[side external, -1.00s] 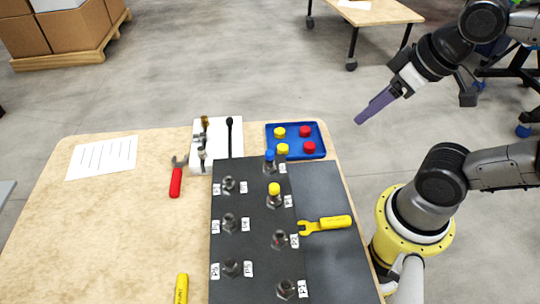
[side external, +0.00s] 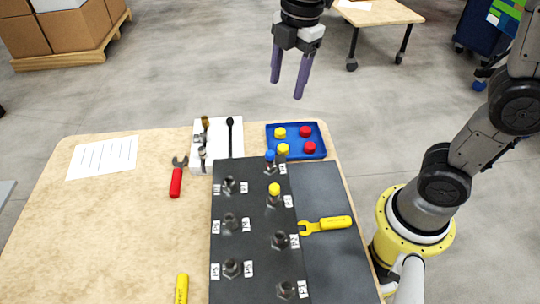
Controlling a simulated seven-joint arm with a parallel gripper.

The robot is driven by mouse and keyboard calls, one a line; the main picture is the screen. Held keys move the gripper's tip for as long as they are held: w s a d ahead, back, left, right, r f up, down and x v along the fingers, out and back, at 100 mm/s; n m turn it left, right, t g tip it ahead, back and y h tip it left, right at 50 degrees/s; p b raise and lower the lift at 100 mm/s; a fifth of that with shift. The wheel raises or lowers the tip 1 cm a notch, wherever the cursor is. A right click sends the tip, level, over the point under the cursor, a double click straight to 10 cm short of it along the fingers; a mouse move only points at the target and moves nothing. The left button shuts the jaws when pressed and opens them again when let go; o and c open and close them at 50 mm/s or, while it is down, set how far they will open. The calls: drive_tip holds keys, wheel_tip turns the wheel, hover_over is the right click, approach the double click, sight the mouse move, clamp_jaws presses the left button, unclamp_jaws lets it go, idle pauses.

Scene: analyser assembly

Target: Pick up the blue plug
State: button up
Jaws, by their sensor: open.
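The blue plug (side external: 269,155) is a small blue cap on a fitting at the far edge of the dark panel (side external: 255,215). It stands just in front of the blue tray (side external: 317,153). My gripper (side external: 287,88) is open and empty, with two purple fingers pointing down. In the picture it is above the tray and the blue plug, well apart from both.
The blue tray holds red and yellow caps. A yellow cap (side external: 274,188) sits on a panel fitting near the blue plug. Several bare metal fittings stand on the panel. A yellow wrench (side external: 325,225) lies on its right part, and a red-handled tool (side external: 177,178) lies left.

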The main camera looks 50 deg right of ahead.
drive_tip(key=g, duration=0.2)
hover_over(270, 153)
wheel_tip(270, 153, down, 5)
drive_tip(key=shift+n, duration=0.4)
wheel_tip(270, 153, down, 14)
drive_tip(key=shift+r, duration=0.15)
drive_tip(key=shift+c, duration=0.3)
clamp_jaws()
